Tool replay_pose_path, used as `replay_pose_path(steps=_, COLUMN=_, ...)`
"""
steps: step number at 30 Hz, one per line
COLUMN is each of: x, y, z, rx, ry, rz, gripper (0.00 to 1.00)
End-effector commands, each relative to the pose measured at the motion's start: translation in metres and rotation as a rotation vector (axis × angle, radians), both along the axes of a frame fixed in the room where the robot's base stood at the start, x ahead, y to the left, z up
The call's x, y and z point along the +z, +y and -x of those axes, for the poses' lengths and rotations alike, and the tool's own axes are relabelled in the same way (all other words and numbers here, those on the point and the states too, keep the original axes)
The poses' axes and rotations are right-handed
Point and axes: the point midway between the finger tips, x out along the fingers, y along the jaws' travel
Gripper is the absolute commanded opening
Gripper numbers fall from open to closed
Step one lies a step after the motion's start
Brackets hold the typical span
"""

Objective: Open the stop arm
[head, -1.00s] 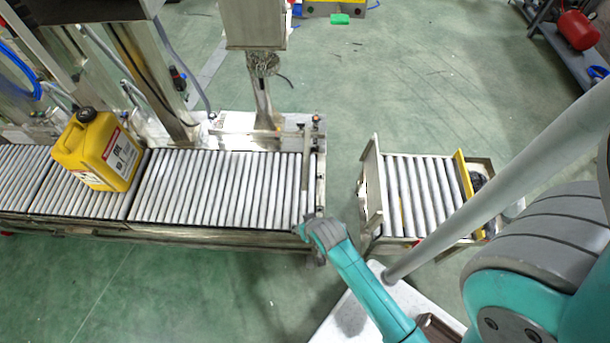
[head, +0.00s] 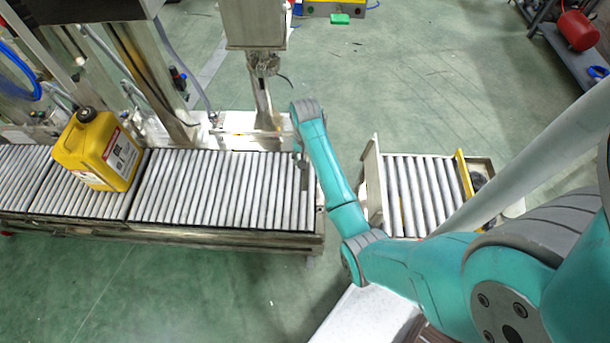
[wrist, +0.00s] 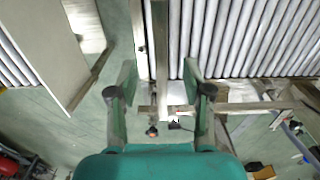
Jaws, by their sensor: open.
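The stop arm (wrist: 160,45) is a narrow metal bar along the end of the roller conveyor (head: 215,190). In the wrist view it runs down between my fingers, near a bracket with a small red-topped part (wrist: 152,131). My gripper (wrist: 163,88) is open, with one finger on each side of the bar's line. I see no clear contact, and the height gap cannot be told. In the head view my gripper (head: 298,150) is at the far end corner of the conveyor, where my arm hides much of the stop arm.
A yellow jug (head: 98,150) stands on the conveyor at the left. A short separate roller section (head: 420,190) with a metal end plate (head: 372,180) stands to the right across a gap. A metal post (head: 262,95) rises behind the conveyor.

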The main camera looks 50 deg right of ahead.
Motion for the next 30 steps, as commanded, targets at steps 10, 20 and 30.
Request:
replay_pose_path(steps=10, x=-0.048, y=0.001, z=0.001, rx=0.000, ry=0.003, rz=-0.001, gripper=0.50)
replay_pose_path(steps=20, x=-0.096, y=0.000, z=0.000, rx=0.000, ry=0.001, rz=-0.001, gripper=0.50)
replay_pose_path(steps=30, x=-0.106, y=0.000, z=0.000, rx=0.000, ry=-0.001, rz=0.001, gripper=0.50)
